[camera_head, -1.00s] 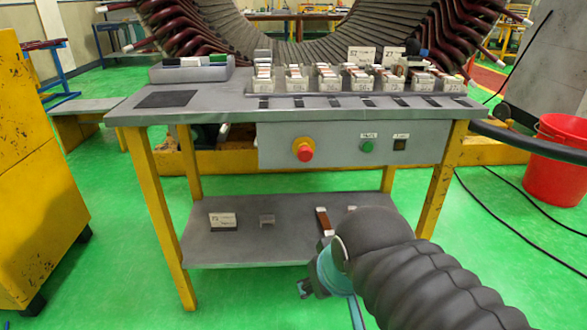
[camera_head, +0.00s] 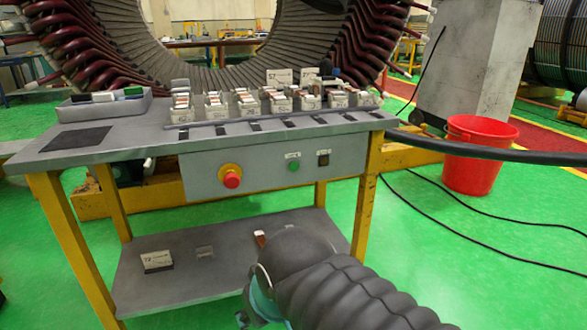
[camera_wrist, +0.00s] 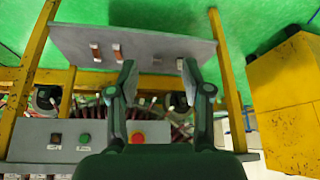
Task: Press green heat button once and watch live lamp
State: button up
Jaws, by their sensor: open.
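The green heat button (camera_head: 294,166) sits on the grey front panel (camera_head: 205,168) under the tabletop, right of a red stop button on a yellow collar (camera_head: 231,176). The wrist view is upside down; there my gripper (camera_wrist: 155,75) is open and empty, and the green button (camera_wrist: 85,138) and dark lamp (camera_wrist: 56,138) show at lower left.
The tabletop carries a row of labelled bins (camera_head: 246,103) and a grey tray (camera_head: 104,104). The lower shelf (camera_head: 215,260) holds a few small parts. A red bucket (camera_head: 473,160) and black cables (camera_head: 440,212) are on the floor at right. Open green floor lies right of the bench.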

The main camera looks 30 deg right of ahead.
dwell(0.3)
grip_shut()
dwell(1.1)
